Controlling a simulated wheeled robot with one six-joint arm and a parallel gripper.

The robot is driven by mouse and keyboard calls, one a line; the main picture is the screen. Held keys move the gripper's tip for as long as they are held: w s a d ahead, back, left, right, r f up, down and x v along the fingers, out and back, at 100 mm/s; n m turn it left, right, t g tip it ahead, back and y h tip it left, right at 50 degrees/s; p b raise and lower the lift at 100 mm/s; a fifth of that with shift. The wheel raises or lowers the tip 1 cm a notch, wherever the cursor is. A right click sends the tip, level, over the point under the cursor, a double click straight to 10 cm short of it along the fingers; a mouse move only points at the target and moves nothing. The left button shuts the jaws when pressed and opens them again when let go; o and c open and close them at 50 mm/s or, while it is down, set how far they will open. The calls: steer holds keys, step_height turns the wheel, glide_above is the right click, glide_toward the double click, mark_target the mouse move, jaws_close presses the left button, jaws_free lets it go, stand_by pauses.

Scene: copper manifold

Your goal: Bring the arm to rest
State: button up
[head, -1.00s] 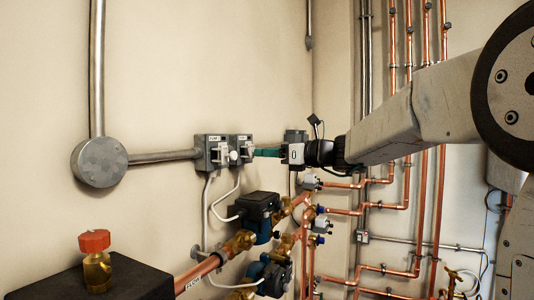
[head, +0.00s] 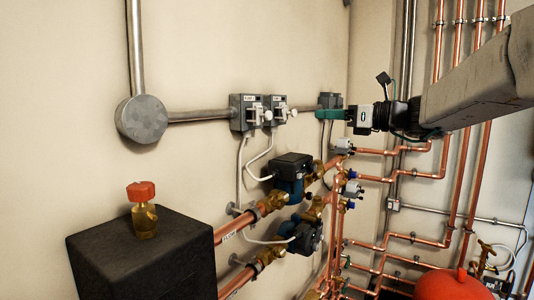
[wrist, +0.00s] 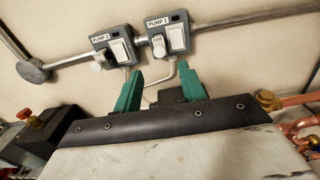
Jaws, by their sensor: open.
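My gripper (head: 331,114) reaches in from the right in the head view, at about the height of the wall switches. In the wrist view its two green fingers (wrist: 160,88) stand apart with nothing between them. In the head view the left box (head: 249,112) and the right box (head: 277,109) stand left of my gripper, with a visible gap.
Two pumps (head: 290,177) on copper pipes lie below the switches. A black box (head: 140,250) with a red-capped valve (head: 142,198) stands at lower left. A red vessel (head: 450,285) is at lower right. Vertical copper pipes (head: 457,60) run behind my arm. A round junction box (head: 141,119) is on the wall.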

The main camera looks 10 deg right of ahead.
steer(key=s+a+f+n+g+h, duration=0.2)
steer(key=s+a+f+n+g, duration=0.15)
steer(key=s+f+n, duration=0.35)
steer(key=s+a+f+n+g+h, duration=0.15)
steer(key=s+f+n+g, duration=0.3)
steer(key=f, duration=0.45)
steer(key=s+f+n+g+h, duration=0.2)
steer(key=s+f+n+h, duration=0.2)
steer(key=s, duration=0.7)
steer(key=s+f+n+g+h, duration=0.1)
steer(key=s+f+n+h, duration=0.3)
steer(key=s+f+n, duration=0.3)
steer(key=s+n, duration=0.5)
steer(key=shift+f+g+h, duration=0.35)
steer(key=shift+g, duration=0.05)
steer(key=shift+d, duration=0.1)
